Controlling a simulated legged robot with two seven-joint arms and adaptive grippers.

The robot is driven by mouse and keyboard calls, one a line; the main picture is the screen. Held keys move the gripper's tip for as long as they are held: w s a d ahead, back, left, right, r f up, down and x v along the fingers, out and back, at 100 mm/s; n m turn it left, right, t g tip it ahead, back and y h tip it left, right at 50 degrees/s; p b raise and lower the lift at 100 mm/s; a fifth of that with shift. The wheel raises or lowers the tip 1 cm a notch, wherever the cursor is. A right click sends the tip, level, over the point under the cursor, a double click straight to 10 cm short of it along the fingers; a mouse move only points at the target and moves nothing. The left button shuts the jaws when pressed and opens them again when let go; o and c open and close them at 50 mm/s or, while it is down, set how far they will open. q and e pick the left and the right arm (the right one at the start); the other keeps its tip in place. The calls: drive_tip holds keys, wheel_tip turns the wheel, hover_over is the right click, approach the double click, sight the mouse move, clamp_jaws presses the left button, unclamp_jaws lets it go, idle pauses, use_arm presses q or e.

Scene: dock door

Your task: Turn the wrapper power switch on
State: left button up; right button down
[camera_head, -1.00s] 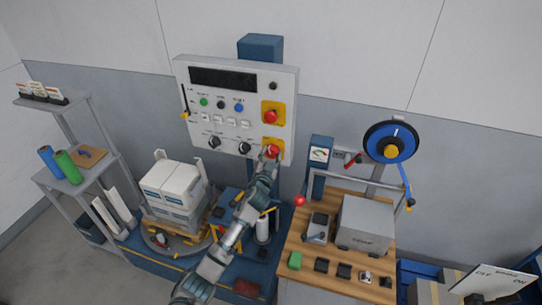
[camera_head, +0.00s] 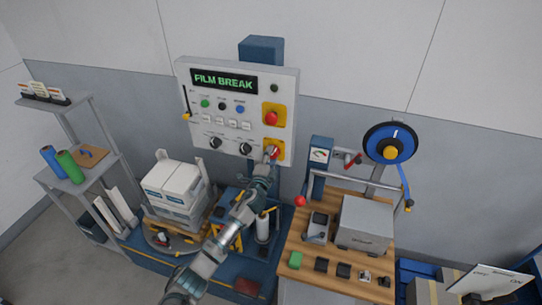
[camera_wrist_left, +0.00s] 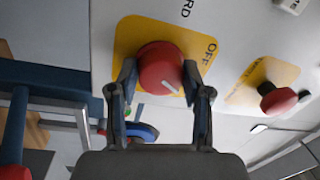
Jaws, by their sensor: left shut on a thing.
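The power switch is a red rotary knob (camera_head: 273,151) on a yellow plate at the lower right of the white control panel (camera_head: 193,142). In the left wrist view the knob (camera_wrist_left: 160,64) has a white pointer line, and "OFF" is printed on its yellow plate. My left gripper (camera_head: 269,159) is at the knob; in the left wrist view its two fingers (camera_wrist_left: 160,82) sit on either side of the knob, shut on it. The panel display (camera_head: 223,81) is lit and reads "FILM BREAK" in green. My right gripper is not in view.
A red mushroom button (camera_head: 271,118) on another yellow plate is just above the switch. Black knobs (camera_head: 246,149) are to its left. Below right, a wooden bench (camera_head: 320,268) holds a grey box (camera_head: 365,225). Wrapped boxes (camera_head: 174,187) stand on a pallet at left.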

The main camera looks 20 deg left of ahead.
use_arm(q)
drive_tip(key=shift+f+m, duration=0.15)
drive_tip(key=shift+m, duration=1.05)
drive_tip(key=shift+p, duration=0.3)
drive_tip(key=shift+d+f+m, duration=0.1)
drive_tip(key=shift+f+m, duration=0.05)
drive_tip(key=shift+m, duration=0.25)
drive_tip(key=o, duration=1)
drive_tip(key=shift+c, duration=0.2)
drive_tip(key=shift+o, duration=1)
drive_tip(key=s+f, duration=0.1)
drive_tip(key=s, duration=1)
drive_tip(key=shift+s+a, duration=0.2)
drive_tip(key=shift+s, duration=0.2)
drive_tip(key=shift+f, duration=0.15)
